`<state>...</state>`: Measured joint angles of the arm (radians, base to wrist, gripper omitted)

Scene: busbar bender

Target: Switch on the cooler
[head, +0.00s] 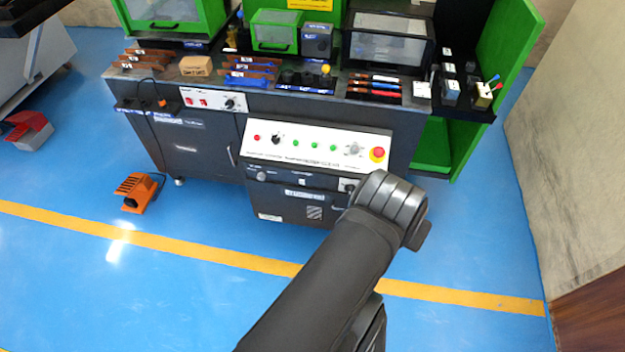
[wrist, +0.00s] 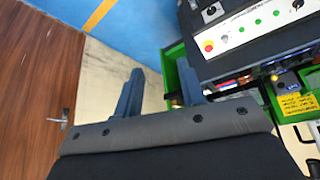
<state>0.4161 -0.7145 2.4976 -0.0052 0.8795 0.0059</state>
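No part in view is legibly marked as the cooler. A white control panel (head: 318,147) on the front of the black machine carries a red lamp, a black knob, green buttons, a grey dial and a red emergency stop (head: 377,154). A smaller white switch panel (head: 213,101) with red switches and a black knob is up and to its left. In the wrist view my gripper (wrist: 160,67) is open and empty, its fingers apart. The control panel (wrist: 262,25) is at the upper right there, apart from the fingers. In the head view my wrist hides the gripper.
Copper bars, small tools and boxes fill the bench top (head: 262,84). A green side wall (head: 505,65) stands at the right. An orange foot pedal (head: 137,191) lies on the blue floor (head: 215,212). A wooden door (wrist: 40,80) and a pale wall show in the wrist view.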

